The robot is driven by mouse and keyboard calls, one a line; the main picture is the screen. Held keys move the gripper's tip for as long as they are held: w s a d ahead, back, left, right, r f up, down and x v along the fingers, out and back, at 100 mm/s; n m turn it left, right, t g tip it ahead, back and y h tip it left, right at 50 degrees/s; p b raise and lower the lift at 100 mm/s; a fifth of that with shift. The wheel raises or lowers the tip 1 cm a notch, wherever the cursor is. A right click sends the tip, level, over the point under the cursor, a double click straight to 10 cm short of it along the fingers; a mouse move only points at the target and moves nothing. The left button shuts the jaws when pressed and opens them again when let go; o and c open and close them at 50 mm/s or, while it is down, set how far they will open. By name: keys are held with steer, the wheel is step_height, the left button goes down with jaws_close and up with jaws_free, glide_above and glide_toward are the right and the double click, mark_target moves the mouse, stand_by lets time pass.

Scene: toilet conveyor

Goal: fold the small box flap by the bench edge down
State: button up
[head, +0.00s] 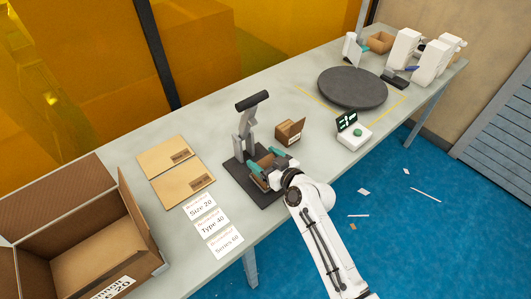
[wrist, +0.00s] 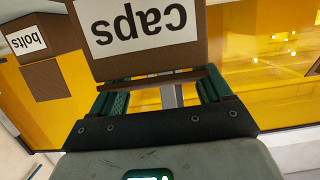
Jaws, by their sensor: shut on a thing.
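The small brown box (head: 263,161) stands on a dark plate by the bench edge, below a grey stand. Its panel with a white "caps" label (wrist: 140,28) fills the upper middle of the wrist view, upside down. A thin brown flap edge (wrist: 160,80) shows just below that panel, between my fingers. My gripper (head: 266,160) is at this box, its teal fingers on two sides of it. In the wrist view my gripper (wrist: 163,92) is shut on the box. The fingertips and most of the box are hidden, so the flap's exact angle cannot be told.
The stand (head: 246,125) rises behind the box. Another small box (head: 290,131) sits to the right, with a scale (head: 354,134) and round turntable (head: 352,88) beyond. Flat cartons (head: 170,157), label cards (head: 212,222) and a large open carton (head: 90,250) lie left.

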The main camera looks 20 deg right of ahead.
stand_by(0.3)
steer(key=o, duration=1)
steer(key=shift+b+v, duration=1.25)
steer(key=shift+v, duration=4.15)
steer(key=shift+c, duration=0.4)
